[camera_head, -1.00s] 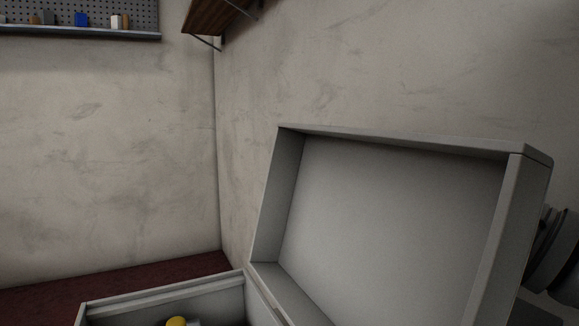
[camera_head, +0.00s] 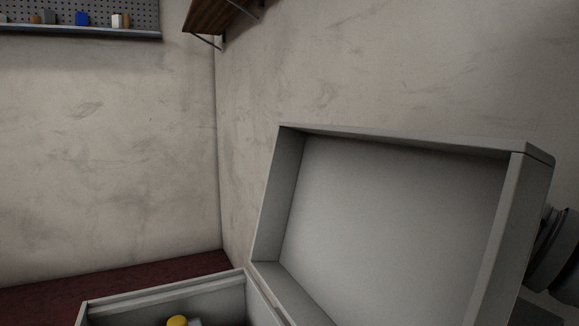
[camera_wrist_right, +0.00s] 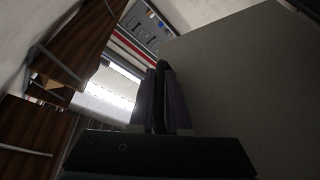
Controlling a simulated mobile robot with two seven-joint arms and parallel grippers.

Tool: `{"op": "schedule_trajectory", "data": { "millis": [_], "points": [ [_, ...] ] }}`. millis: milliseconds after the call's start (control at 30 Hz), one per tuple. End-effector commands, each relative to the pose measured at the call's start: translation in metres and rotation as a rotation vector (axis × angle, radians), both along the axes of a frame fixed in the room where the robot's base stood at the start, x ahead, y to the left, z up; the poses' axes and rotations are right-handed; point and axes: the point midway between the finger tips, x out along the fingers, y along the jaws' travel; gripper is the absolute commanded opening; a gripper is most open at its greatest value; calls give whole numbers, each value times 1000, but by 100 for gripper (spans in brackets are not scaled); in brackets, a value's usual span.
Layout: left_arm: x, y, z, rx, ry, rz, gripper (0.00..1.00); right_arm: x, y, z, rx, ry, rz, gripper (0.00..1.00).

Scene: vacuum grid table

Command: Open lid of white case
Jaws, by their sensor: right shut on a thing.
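The white case stands at the bottom of the head view, its lid (camera_head: 395,225) swung up and tilted back to the right, with the inner face showing. The case's lower box (camera_head: 170,300) is cut off by the bottom edge; a yellow-topped item (camera_head: 177,321) sits inside it. My right gripper (camera_wrist_right: 163,98) shows in the right wrist view with its fingers close together, beside a large grey panel (camera_wrist_right: 245,90) that looks like the lid. It is shut on the lid, though the exact contact is dark. My left gripper is out of view.
A dark red surface (camera_head: 120,280) lies behind the case, against the walls. A wooden shelf (camera_head: 215,14) hangs on the wall above. A ledge with small items (camera_head: 82,19) and a pegboard is at upper left. The space above the open box is clear.

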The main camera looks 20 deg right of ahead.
Motion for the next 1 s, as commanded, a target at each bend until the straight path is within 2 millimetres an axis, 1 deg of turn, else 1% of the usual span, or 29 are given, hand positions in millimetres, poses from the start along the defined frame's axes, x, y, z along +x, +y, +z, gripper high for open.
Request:
{"op": "schedule_trajectory", "data": {
  "millis": [867,933,1000],
  "points": [
    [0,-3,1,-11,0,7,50,0,0,0,-1,0,0,0],
    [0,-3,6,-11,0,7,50,0,2,4,-13,-1,0,0],
    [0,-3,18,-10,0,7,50,-1,8,12,-46,-2,1,0]
  ]
}}
